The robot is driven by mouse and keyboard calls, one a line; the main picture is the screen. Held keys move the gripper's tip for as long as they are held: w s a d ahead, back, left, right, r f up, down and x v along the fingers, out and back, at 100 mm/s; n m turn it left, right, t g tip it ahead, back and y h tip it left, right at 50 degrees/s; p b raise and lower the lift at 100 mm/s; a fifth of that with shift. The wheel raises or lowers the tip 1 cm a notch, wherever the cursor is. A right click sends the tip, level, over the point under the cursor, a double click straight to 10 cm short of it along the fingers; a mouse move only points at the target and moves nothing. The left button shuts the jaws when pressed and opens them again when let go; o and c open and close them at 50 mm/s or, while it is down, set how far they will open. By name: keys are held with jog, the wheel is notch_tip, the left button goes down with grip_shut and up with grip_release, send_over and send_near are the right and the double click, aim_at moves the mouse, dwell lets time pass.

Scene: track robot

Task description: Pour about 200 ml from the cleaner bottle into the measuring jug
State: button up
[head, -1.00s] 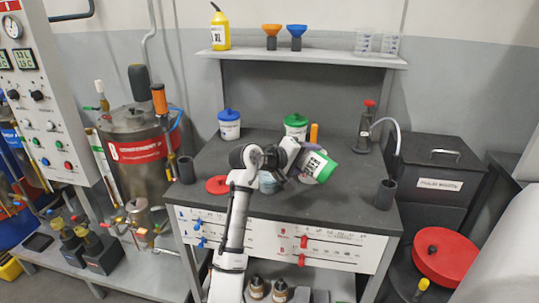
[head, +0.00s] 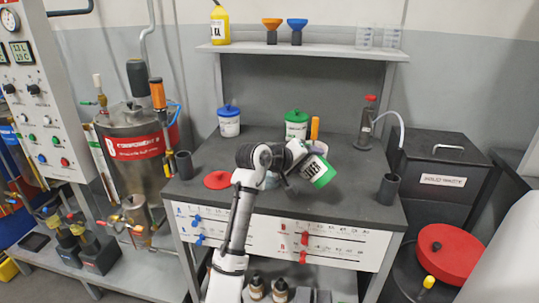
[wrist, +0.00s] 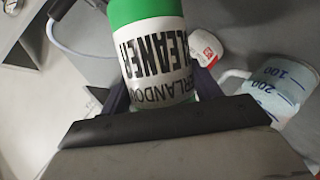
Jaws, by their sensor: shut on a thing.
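The cleaner bottle, green with a white label (head: 312,166), is tilted well over above the bench. It also shows in the wrist view (wrist: 155,50), its label reading CLEANER. My gripper (wrist: 163,92) is shut around it; in the head view my gripper (head: 296,158) is partly hidden by my arm. The measuring jug (wrist: 283,85), clear with blue 100 and 200 marks, shows at the right of the wrist view, apart from the gripper. In the head view the jug (head: 270,181) is mostly behind my arm. The bottle's mouth and any stream are not visible.
A red disc (head: 218,180) lies left on the bench. Tubs with blue (head: 229,122) and green (head: 296,124) lids stand behind. The front right is fairly clear.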

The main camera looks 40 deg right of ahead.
aim_at(310, 179)
jog(key=shift+w+f+m+t+y+b, duration=0.1)
jog(key=shift+f+m+t+y+b, duration=0.2)
jog(key=shift+f+m+t, duration=0.45)
jog(key=shift+m, duration=0.45)
jog(key=f, duration=0.1)
jog(key=s+f+t+b, duration=0.1)
jog(key=shift+d+f+m+y+b, duration=0.1)
jog(key=shift+f+m+y+b, duration=0.2)
jog(key=shift+f+m, duration=0.1)
jog(key=shift+s+d+r+m+t, duration=0.1)
jog(key=shift+r+m+t, duration=0.05)
jog(key=shift+m+t, duration=0.3)
jog(key=shift+s+m+t+b, duration=0.3)
jog(key=shift+m+t, duration=0.2)
jog(key=shift+m, duration=0.15)
jog(key=shift+f+m+t+b, duration=0.35)
jog(key=shift+m+t+b, duration=0.05)
jog(key=shift+m+t, duration=0.1)
jog(key=shift+s+d+m+t, duration=0.1)
jog(key=shift+m+t, duration=0.2)
